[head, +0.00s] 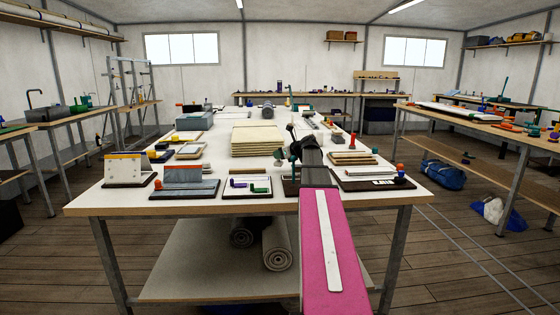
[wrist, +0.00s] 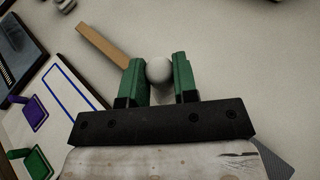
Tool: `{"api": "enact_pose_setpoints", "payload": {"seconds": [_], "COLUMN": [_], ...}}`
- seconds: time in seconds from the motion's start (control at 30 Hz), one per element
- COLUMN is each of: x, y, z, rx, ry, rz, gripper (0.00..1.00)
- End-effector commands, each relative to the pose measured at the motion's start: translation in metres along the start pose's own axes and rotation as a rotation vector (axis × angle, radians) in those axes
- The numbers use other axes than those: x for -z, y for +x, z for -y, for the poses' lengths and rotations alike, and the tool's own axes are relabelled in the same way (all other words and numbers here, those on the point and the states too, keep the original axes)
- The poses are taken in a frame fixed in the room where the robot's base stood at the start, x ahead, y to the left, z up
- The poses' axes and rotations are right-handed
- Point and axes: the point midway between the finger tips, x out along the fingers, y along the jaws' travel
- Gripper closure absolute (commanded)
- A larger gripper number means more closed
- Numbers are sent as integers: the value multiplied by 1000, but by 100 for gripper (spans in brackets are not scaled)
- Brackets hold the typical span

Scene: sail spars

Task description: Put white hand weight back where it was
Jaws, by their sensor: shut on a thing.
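In the wrist view my gripper (wrist: 159,72) has green fingers closed on the rounded end of the white hand weight (wrist: 159,70). The rest of the weight is hidden by the fingers and the black gripper body. Pale tabletop shows beyond it; I cannot tell whether the weight touches it. In the head view my gripper (head: 289,153) is over the near middle of the long table (head: 130,197), and the weight cannot be made out there.
A white board with a blue outline (wrist: 70,83) lies left of my gripper, carrying a purple piece (wrist: 35,112) and a green piece (wrist: 38,162). A wooden strip (wrist: 101,42) lies close by. In the head view, a stack of pale sheets (head: 257,140) stands left of my arm.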

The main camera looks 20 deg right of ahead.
Motion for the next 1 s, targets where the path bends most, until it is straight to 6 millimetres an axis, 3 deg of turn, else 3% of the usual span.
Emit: {"api": "enact_pose_setpoints", "payload": {"seconds": [0.2, 0.57, 0.6, 0.67, 1.0], "x": [24, 26, 26, 26, 24], "y": [10, 11, 11, 11, 10], "z": [-1, 0, 0, 0, 0], "rx": [-1, 0, 0, 0, 0], "ry": [1, 1, 0, 0, 0], "rz": [0, 1, 0, 0, 0], "gripper": [100, 100, 63, 47, 47]}}
